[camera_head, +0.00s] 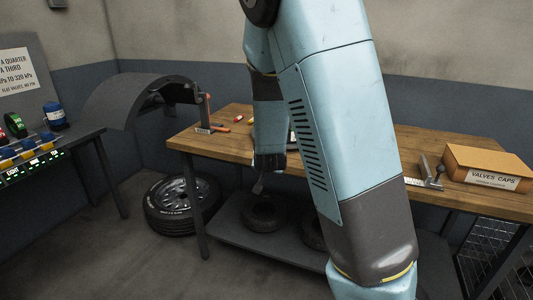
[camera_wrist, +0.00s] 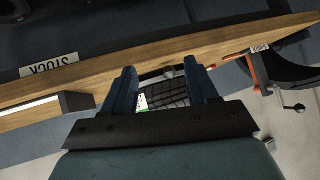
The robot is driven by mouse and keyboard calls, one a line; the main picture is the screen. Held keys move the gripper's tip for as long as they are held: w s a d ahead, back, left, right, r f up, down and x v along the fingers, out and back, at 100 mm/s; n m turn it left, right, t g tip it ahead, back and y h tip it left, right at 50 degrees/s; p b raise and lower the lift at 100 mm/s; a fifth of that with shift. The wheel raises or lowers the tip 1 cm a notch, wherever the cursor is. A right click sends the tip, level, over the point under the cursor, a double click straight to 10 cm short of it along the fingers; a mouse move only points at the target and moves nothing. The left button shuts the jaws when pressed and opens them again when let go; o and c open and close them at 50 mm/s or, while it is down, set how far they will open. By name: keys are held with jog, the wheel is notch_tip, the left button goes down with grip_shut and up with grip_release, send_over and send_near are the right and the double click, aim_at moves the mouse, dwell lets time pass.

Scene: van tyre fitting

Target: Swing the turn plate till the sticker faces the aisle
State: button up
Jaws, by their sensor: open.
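My gripper (camera_head: 258,188) hangs low at the bench's front edge in the head view. In the wrist view my gripper (camera_wrist: 167,75) is open, its two dark blue fingers apart. A dark ribbed, tread-like surface (camera_wrist: 175,93) shows between the fingers, with a small white and green patch (camera_wrist: 142,103) at its left; I cannot tell whether the patch is the sticker or whether the fingers touch anything. A dark, light-topped thing (camera_head: 291,138) on the bench is mostly hidden behind my arm; I cannot tell whether it is the turn plate.
Tyres (camera_head: 262,215) lie on the lower shelf. A wheel (camera_head: 180,207) lies on the floor beneath a dark fender (camera_head: 130,98).

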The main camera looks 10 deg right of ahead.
jog(key=w+d+f+t+h, duration=0.1)
jog(key=w+t+h, duration=0.1)
jog(key=w, duration=0.3)
jog(key=w+d+f+n+t+h, duration=0.1)
jog(key=w+d+t, duration=0.1)
jog(key=w, duration=0.4)
jog(key=w+d+f+n+t+h, duration=0.1)
jog(key=w+d+t+h, duration=0.1)
jog(key=w, duration=0.3)
jog(key=shift+w+f+t+h, duration=0.15)
jog(key=shift+w+t+h, duration=0.15)
jog(key=shift+w, duration=0.1)
jog(key=shift+c, duration=0.4)
jog(key=shift+a, duration=0.1)
grip_shut()
